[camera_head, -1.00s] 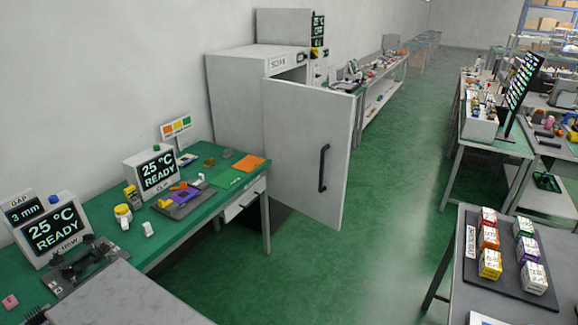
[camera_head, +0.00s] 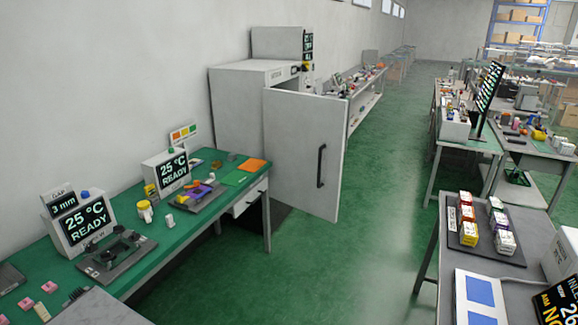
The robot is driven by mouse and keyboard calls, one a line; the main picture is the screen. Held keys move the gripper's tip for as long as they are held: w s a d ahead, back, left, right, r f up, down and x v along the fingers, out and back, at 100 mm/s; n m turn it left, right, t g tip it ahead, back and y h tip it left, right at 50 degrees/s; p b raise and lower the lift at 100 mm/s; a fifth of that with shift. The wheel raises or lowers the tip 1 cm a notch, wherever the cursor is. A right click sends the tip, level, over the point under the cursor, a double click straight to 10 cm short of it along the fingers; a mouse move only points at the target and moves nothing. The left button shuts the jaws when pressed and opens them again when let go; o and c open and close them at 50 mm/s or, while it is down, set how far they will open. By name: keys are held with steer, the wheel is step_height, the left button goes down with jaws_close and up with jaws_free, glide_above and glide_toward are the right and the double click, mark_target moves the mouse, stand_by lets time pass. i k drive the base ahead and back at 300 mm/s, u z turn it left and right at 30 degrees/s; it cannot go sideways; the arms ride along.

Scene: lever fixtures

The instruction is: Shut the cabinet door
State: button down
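The cabinet (camera_head: 238,109) is a tall light-grey box against the left wall, beyond the green workbench. Its door (camera_head: 305,165) is a flat grey panel that stands wide open, swung out into the aisle. A dark vertical bar handle (camera_head: 321,166) is on the door's face, near its right edge. The cabinet's inside is hidden behind the door. My gripper is not in view.
A green-topped workbench (camera_head: 215,207) with display units and small parts lies along the left wall. A grey table (camera_head: 432,279) with a tray of small boxes stands at the right. The green floor (camera_head: 375,215) between them is clear.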

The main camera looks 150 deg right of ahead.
mark_target(305, 134)
steer(key=z, duration=0.45)
steer(key=i, duration=0.3)
steer(key=z, duration=0.6)
steer(key=k, duration=0.2)
steer(key=z, duration=2.45)
steer(key=k, duration=0.2)
steer(key=z, duration=1.5)
